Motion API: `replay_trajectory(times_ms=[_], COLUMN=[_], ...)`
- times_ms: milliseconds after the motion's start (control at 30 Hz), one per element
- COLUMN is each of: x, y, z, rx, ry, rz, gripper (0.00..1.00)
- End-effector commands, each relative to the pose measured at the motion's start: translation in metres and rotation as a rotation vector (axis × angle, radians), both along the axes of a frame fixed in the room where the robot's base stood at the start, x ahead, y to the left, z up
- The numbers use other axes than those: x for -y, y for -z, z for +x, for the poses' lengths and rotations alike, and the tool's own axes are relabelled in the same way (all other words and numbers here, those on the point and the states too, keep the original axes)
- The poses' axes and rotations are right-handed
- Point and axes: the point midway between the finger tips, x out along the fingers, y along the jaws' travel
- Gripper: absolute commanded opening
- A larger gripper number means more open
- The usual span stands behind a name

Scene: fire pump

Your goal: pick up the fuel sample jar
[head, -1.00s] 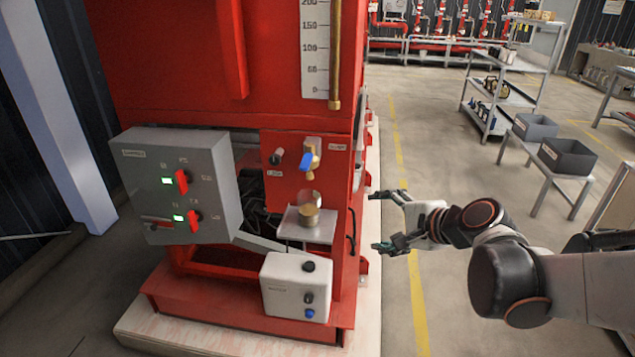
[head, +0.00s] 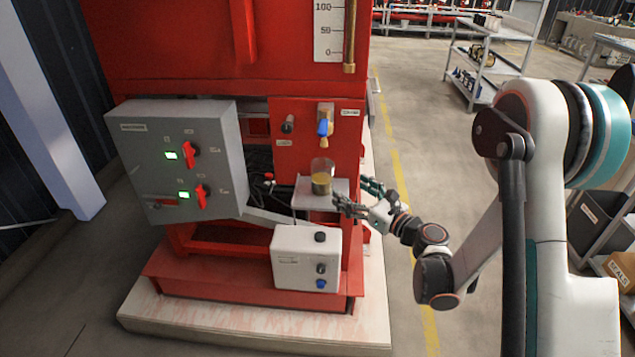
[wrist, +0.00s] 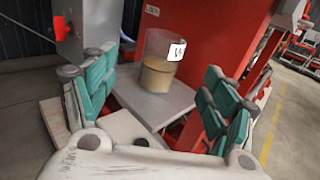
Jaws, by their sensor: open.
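The fuel sample jar (head: 322,177) is a clear jar with yellowish fuel in its lower part. It stands upright on a small grey shelf (head: 306,200) on the front of the red machine. In the wrist view the jar (wrist: 158,72) bears a white label and stands beyond my fingers. My gripper (head: 355,196) is open and empty, just right of the jar, with its fingers pointing toward it. In the wrist view its green-padded fingers (wrist: 155,103) are spread to the left and right, and the jar lies between their directions. No contact shows.
A blue-handled valve (head: 324,127) with a brass outlet is above the jar. A grey control box (head: 180,160) with red switches is at left, and a white button box (head: 306,258) is below the shelf. Open floor lies to the right.

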Motion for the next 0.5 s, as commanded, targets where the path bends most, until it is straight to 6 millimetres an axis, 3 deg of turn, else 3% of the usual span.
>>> replay_trajectory(times_ms=[500], x=[-0.050], y=[0.001], z=[0.053], rx=[-0.001], ry=[-0.002], rz=[0.002], gripper=[0.78])
